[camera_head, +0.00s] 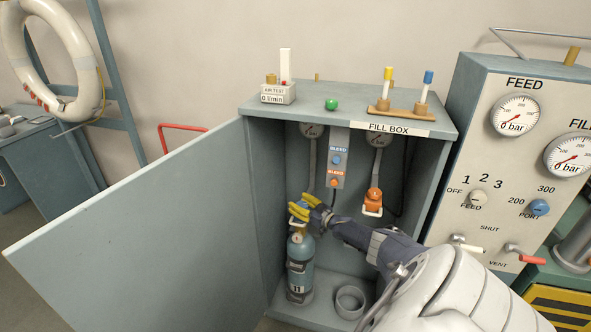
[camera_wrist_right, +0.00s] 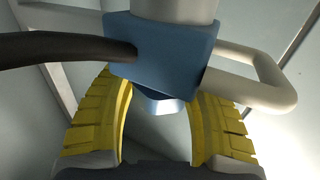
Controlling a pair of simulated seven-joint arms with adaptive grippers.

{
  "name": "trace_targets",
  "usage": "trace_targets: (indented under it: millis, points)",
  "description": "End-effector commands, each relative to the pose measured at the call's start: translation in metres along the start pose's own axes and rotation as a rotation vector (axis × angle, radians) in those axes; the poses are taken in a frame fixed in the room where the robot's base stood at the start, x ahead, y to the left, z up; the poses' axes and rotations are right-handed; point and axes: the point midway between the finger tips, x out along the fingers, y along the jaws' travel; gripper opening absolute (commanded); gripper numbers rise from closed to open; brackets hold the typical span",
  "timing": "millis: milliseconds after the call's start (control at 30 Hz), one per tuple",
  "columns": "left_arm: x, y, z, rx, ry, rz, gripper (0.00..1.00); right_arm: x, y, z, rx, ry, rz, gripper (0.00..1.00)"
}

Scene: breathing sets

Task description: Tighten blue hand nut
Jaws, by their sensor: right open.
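A blue connector block (camera_wrist_right: 165,52) with a pale grey loop handle and a dark hose fills the top of the right wrist view. A small faceted blue part, seemingly the blue hand nut (camera_wrist_right: 160,106), shows below it, between my yellow fingers. My right gripper (camera_wrist_right: 155,112) is open around this part; I cannot tell whether the fingers touch it. In the head view my right gripper (camera_head: 305,207) is at the top of the blue-grey cylinder (camera_head: 300,270) marked 11, and largely hides the blue fitting there. My left gripper is not in view.
The fill box (camera_head: 345,110) stands with its door (camera_head: 140,225) swung open to the left. Inside, an orange connector (camera_head: 373,199) hangs right of my gripper, and an empty ring holder (camera_head: 350,301) is on the floor. The feed panel (camera_head: 515,150) stands to the right.

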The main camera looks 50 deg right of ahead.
Motion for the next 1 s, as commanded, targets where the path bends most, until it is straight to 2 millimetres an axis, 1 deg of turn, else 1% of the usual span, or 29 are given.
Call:
trace_targets:
  millis: [67,300,800,1000]
  points:
    - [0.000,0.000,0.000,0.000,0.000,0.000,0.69,0.005,0.000,-0.001,0.000,0.002,0.001,0.52]
    - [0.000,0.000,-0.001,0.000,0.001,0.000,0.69,0.015,0.000,-0.001,0.001,0.001,-0.001,0.52]
    - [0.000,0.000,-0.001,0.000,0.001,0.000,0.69,0.017,0.000,-0.002,0.000,0.000,-0.001,0.53]
    - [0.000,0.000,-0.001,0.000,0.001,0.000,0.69,0.017,0.000,-0.002,0.000,0.000,-0.001,0.30]
